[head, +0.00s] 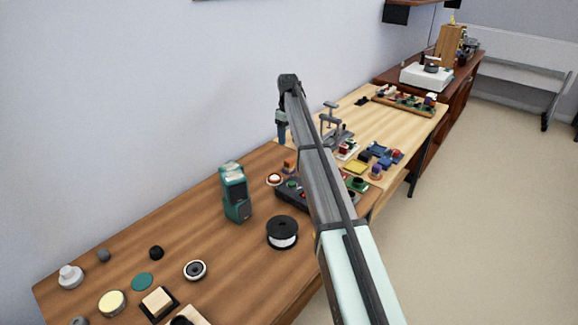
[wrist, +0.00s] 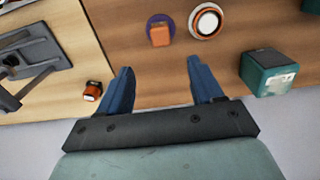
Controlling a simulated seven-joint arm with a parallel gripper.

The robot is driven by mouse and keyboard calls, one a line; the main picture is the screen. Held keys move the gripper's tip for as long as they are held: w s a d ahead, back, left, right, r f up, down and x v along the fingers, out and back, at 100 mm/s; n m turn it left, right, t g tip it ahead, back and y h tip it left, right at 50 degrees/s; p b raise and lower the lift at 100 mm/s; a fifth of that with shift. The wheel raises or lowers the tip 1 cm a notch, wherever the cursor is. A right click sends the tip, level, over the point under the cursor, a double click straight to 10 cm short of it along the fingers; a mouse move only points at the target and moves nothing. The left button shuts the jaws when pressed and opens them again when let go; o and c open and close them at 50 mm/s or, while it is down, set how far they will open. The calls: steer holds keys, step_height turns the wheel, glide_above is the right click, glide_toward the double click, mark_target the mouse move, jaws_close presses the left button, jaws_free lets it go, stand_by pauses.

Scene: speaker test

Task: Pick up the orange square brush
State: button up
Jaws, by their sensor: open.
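In the wrist view, a small orange block (wrist: 160,36) sits on or against a purple disc (wrist: 152,21). It looks like the orange square brush, but I cannot make out bristles. It lies ahead of and between my gripper's (wrist: 160,64) two blue fingers, which are apart with nothing between them. A smaller orange and black piece (wrist: 93,91) lies left of the left finger. In the head view, my gripper (head: 282,133) hangs down above the back of the wooden table, and a small orange piece (head: 289,166) shows below it, partly beside my arm.
A round white and orange piece (wrist: 206,21) lies just right of the orange block. A green box-shaped device (head: 235,190) stands to the left, also in the wrist view (wrist: 268,76). A grey metal stand (wrist: 32,52) is at left. A black spool (head: 282,231) stands nearer the front.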

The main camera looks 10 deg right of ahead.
mark_target(289, 160)
step_height(289, 160, down, 8)
steer(key=shift+r, duration=0.1)
steer(key=shift+s+d+f, duration=0.1)
steer(key=shift+s+f, duration=0.05)
steer(key=shift+f, duration=1.2)
steer(key=shift+s+d+f, duration=0.1)
steer(key=shift+f, duration=1.2)
steer(key=shift+c, duration=0.5)
steer(key=c, duration=1)
steer(key=shift+o, duration=0.2)
